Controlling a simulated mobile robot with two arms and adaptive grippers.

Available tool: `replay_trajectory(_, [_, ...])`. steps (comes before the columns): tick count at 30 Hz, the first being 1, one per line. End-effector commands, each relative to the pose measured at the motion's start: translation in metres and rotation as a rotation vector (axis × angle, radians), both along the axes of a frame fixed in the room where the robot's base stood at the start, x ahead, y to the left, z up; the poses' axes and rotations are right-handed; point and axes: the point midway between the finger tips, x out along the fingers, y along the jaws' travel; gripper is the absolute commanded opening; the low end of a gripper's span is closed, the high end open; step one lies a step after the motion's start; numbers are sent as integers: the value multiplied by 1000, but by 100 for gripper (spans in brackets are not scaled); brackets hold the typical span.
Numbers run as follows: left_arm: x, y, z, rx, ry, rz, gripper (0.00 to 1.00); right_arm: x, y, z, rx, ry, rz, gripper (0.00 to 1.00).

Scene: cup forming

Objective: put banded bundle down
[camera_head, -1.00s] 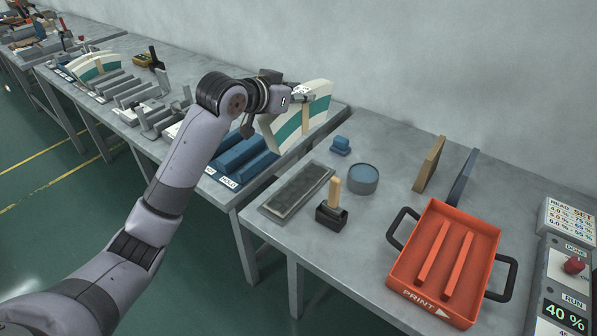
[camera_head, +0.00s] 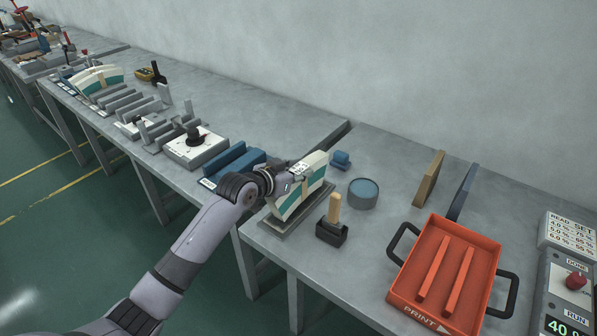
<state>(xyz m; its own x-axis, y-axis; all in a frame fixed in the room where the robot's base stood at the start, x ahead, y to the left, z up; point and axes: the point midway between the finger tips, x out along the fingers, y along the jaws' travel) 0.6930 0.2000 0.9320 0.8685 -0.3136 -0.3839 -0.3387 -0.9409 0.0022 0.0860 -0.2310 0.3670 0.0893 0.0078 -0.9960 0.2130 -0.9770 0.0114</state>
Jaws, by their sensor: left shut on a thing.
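The banded bundle (camera_head: 303,192) is a cream, fan-shaped stack with a teal band. It stands upright at or just above the grey shallow tray (camera_head: 277,231) at the left end of the near table; whether its bottom touches the tray is hard to tell. My left gripper (camera_head: 292,180) is shut on the bundle from its left side and hides part of it. Most of the tray's inside is hidden behind the bundle. My right gripper does not show.
A black block with a wooden handle (camera_head: 332,226) stands just right of the tray. A blue round tin (camera_head: 363,193) and small blue block (camera_head: 340,159) sit behind. An orange tray (camera_head: 447,270) lies to the right. Blue racks (camera_head: 235,162) stand left. Bare tabletop lies between tin and boards (camera_head: 429,178).

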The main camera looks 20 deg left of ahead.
Motion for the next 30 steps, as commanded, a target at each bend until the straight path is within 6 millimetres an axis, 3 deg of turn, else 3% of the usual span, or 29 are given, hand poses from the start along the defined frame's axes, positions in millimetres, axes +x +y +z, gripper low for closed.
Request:
replay_trajectory(11, [1, 0, -2, -2, -7, 0, 0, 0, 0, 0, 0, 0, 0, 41])
replay_trajectory(12, [0, 0, -5, 0, -1, 0, 31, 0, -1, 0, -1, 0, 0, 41])
replay_trajectory(20, [0, 0, -5, 0, -1, 0, 49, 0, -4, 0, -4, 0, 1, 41])
replay_trajectory(30, [0, 0, -2, -1, -2, 0, 50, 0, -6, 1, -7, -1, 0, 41])
